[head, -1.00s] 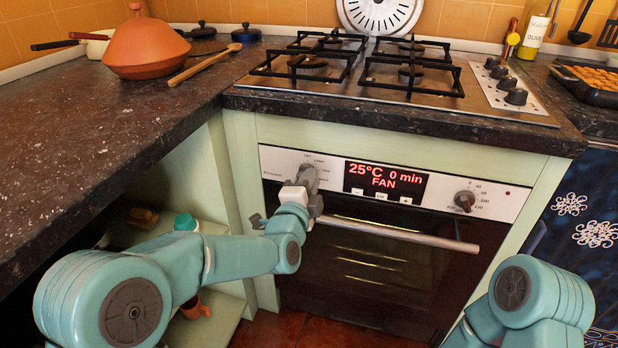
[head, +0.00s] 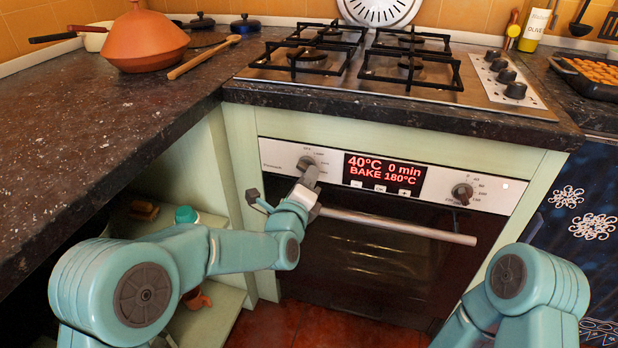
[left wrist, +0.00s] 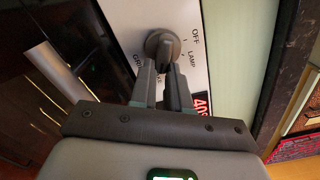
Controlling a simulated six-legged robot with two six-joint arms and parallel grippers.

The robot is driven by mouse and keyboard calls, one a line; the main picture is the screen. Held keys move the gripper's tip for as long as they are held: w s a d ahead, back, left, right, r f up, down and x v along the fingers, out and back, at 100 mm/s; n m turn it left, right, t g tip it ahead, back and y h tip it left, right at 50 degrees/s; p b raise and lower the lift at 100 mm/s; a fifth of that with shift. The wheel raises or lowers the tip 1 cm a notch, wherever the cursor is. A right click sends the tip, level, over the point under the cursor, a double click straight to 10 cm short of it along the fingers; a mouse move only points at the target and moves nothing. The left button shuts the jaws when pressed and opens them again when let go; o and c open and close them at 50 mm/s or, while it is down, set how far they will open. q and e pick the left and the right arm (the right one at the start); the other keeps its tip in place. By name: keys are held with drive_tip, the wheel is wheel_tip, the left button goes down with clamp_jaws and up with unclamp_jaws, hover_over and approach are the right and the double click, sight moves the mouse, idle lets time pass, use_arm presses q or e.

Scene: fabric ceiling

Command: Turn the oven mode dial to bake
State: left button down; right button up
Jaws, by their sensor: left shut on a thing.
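The oven mode dial (head: 306,162) is a grey knob at the left of the oven's control panel. The red display (head: 384,173) reads 40°C, 0 min, BAKE 180°C. My left gripper (head: 311,177) is shut on the mode dial from the front and partly covers it. In the left wrist view the dial (left wrist: 162,45) sits at the tips of both fingers (left wrist: 166,72), with OFF, LAMP and part of a GRILL label around it. My right arm shows at the lower right of the head view, but its gripper is out of view.
The oven handle (head: 400,226) runs just below the panel. A second dial (head: 462,194) is at the panel's right. The counter edge and gas hob (head: 390,78) overhang above. An open shelf (head: 215,315) lies left of the oven.

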use_arm(q)
drive_tip(key=shift+f, duration=0.15)
idle(0.3)
drive_tip(key=c, duration=1.1)
unclamp_jaws()
drive_tip(key=p+v, duration=0.2)
drive_tip(key=v, duration=1.4)
drive_tip(key=shift+s, duration=0.2)
